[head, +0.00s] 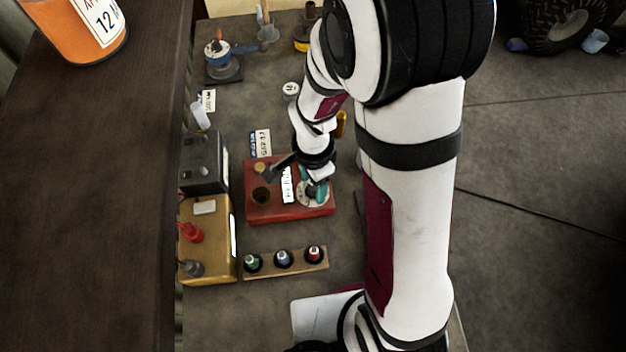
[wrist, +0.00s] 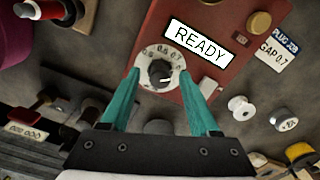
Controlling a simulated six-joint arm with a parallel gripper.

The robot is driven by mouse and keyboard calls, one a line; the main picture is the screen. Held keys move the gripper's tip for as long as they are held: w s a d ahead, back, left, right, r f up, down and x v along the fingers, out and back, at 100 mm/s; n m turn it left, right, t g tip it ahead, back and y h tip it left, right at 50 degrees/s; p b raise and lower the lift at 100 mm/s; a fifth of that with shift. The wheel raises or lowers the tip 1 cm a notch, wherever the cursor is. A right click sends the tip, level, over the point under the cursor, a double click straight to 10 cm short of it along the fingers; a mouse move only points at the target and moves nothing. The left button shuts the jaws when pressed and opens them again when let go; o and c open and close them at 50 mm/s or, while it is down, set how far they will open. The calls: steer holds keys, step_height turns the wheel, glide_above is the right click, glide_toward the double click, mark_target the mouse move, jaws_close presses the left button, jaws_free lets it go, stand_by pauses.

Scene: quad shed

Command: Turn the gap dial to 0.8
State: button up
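The gap dial (wrist: 158,72) is a dark knob on a white numbered disc, on the face of a red tester box (wrist: 125,60). Its printed numbers are small; 0.6 and 0.7 seem readable near the top. A white mark on the knob points to the lower right. My gripper (wrist: 159,68) is open, its teal fingers on either side of the knob with visible space to it. In the head view, the dial's white disc (head: 308,199) shows partly beneath my gripper (head: 318,188). A READY plate (wrist: 198,55) is beside the dial.
A card (wrist: 275,50) beside the box reads "PLUG JOB GAP 0.7". A wooden rack (head: 300,266) with several plugs stands in front of the box. A tan battery (head: 209,260) and a dark box (head: 203,160) stand to its left.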

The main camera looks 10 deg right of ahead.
mark_target(313, 187)
steer(key=shift+r, duration=0.1)
step_height(313, 187, up, 16)
stand_by(0.4)
